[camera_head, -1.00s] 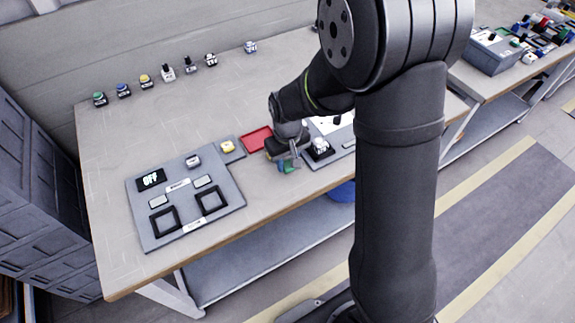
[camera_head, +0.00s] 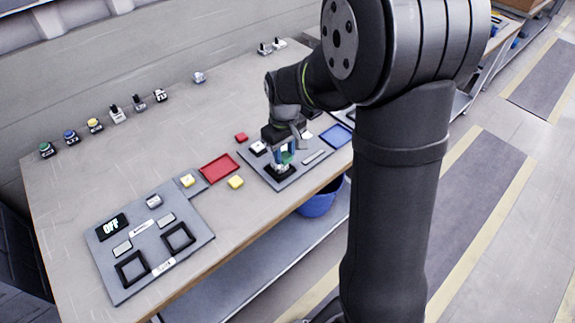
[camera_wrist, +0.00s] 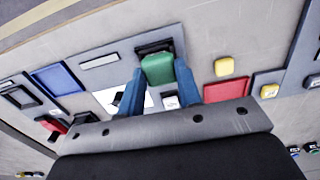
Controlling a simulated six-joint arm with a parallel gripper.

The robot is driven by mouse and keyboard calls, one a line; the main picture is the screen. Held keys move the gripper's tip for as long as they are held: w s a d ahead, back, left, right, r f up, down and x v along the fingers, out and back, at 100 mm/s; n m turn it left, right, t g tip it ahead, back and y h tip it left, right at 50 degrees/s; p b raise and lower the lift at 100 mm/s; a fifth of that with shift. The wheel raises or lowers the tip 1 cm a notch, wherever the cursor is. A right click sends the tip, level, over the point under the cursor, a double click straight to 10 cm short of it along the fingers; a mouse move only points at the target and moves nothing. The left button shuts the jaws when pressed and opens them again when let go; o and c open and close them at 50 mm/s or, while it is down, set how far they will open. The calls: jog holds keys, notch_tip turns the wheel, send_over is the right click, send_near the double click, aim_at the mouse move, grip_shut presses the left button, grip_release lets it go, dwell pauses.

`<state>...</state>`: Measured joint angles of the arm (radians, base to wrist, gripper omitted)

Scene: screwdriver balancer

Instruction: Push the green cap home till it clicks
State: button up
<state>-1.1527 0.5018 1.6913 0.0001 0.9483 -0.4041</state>
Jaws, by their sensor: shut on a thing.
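My gripper (camera_head: 285,158) is shut on the green cap (camera_head: 288,157), over the right-hand grey board (camera_head: 257,167). In the wrist view, the green cap (camera_wrist: 158,69) sits between my two blue fingertips (camera_wrist: 158,80). A black square base (camera_head: 279,171) lies directly under the cap on the board. In the wrist view, the black base (camera_wrist: 154,47) shows just beyond the cap's edge. The cap looks roughly in line with the base. I cannot tell whether it is seated, as the fingers and cap hide the joint.
A red tray (camera_head: 219,168) and a loose yellow cap (camera_head: 236,182) lie left of the board. A blue tray (camera_head: 337,136) is at its right. Several buttons line the back. A blue bin (camera_head: 318,201) stands below the front edge.

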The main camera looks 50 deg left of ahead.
jog(key=a, duration=0.1)
jog(key=w+a, duration=0.1)
jog(key=a, duration=0.1)
jog(key=shift+w+a+f, duration=0.2)
jog(key=shift+a+f, duration=0.2)
jog(key=shift+f, duration=1.8)
jog(key=shift+f, duration=0.8)
jog(key=o, duration=1.2)
jog(key=shift+r, duration=0.1)
notch_tip(320, 180, up, 17)
jog(key=shift+r, duration=0.15)
